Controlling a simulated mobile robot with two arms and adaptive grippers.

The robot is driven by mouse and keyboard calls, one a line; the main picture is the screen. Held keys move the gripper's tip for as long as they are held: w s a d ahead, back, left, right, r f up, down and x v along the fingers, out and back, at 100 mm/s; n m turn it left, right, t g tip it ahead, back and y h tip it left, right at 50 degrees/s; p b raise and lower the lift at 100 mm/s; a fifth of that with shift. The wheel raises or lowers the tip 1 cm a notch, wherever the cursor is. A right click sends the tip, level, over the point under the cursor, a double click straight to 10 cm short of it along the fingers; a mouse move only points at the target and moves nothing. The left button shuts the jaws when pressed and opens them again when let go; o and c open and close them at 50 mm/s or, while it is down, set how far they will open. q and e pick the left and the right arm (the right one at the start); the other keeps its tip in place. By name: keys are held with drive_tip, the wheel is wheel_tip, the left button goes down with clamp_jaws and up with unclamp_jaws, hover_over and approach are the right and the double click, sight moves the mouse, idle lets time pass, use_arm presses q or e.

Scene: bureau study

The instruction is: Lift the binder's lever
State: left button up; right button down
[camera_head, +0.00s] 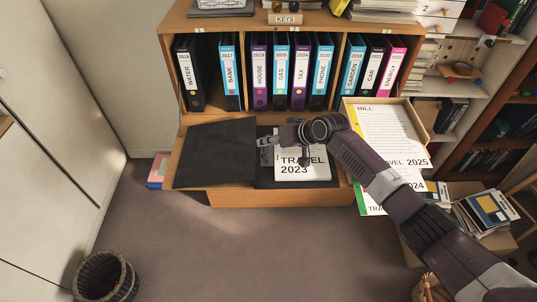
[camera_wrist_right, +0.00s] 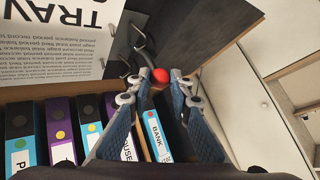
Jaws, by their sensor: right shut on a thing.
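An open black binder (camera_head: 214,152) lies flat on the bureau's fold-down desk, with its bare cover to the left. White sheets marked TRAVEL 2023 (camera_head: 302,170) lie on its right side; they also show in the wrist view (camera_wrist_right: 52,42). The binder's lever has a red ball knob (camera_wrist_right: 160,75), and its metal mechanism (camera_wrist_right: 133,62) shows beside the sheets. My right gripper (camera_head: 264,148) is over the middle of the binder. In the wrist view its fingertips (camera_wrist_right: 162,82) are closed on the red knob. In the head view the gripper mostly hides the lever.
Several upright binders (camera_head: 293,72) fill the shelf behind the desk. A tray (camera_head: 434,108) at the right holds paper stacks for BILL and TRAVEL (camera_head: 385,130). A wicker basket (camera_head: 105,275) stands on the floor at lower left. The floor in front is clear.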

drive_tip(key=shift+w+r+g+b, duration=0.2)
drive_tip(key=shift+w+g, duration=0.05)
drive_tip(key=shift+w, duration=0.15)
drive_tip(key=shift+w+r+g+b, duration=0.15)
drive_tip(key=shift+w+g+b, duration=0.1)
drive_tip(key=shift+w, duration=0.15)
drive_tip(key=c, duration=2)
unclamp_jaws()
drive_tip(key=shift+f, duration=0.1)
drive_tip(key=v, duration=1.2)
drive_tip(key=shift+w+a, duration=0.1)
